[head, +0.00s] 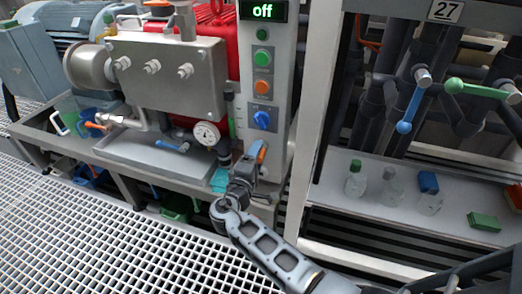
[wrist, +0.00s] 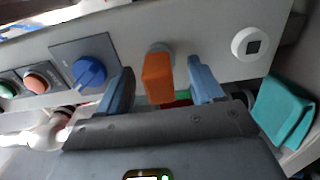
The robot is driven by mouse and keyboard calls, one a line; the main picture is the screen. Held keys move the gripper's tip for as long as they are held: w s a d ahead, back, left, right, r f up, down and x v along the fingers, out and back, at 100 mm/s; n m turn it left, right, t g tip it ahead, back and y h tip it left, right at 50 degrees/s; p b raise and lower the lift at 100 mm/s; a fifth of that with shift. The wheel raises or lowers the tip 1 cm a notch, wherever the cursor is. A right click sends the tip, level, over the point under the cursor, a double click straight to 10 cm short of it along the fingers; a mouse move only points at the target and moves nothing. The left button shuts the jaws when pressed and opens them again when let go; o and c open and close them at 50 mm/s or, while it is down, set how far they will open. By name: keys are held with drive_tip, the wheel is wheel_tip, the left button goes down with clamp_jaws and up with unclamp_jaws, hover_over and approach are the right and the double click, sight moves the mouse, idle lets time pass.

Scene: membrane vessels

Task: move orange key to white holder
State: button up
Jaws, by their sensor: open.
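The orange key (wrist: 157,78) sticks out from a round grey socket (wrist: 160,48) on the panel in the wrist view. My gripper (wrist: 161,72) is open, with one blue-grey finger on each side of the key and a visible gap to each. In the head view my gripper (head: 256,155) is low on the control column, with the orange key (head: 262,152) beside its fingers. A round white fitting with a dark square opening (wrist: 249,42), apparently the white holder, is on the panel to the right of the key. The opening looks empty. The holder is not clear in the head view.
A blue knob (wrist: 89,72) and an orange button (wrist: 36,82) are left of the key. A teal object (wrist: 283,110) is at right. The control column (head: 277,60) has a display reading "off". A shelf (head: 335,195) with bottles is at right.

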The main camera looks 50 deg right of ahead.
drive_tip(key=shift+w+d, duration=0.15)
drive_tip(key=shift+d, duration=0.3)
drive_tip(key=shift+b, duration=0.3)
drive_tip(key=shift+c, duration=0.4)
idle(0.7)
clamp_jaws()
idle(0.4)
drive_tip(key=shift+a, duration=0.15)
drive_tip(key=shift+p+v, duration=0.35)
drive_tip(key=shift+v, duration=2.5)
wheel_tip(320, 180, down, 12)
drive_tip(key=b, duration=0.9)
drive_tip(key=shift+s+a+r, duration=0.2)
drive_tip(key=shift+a, duration=0.2)
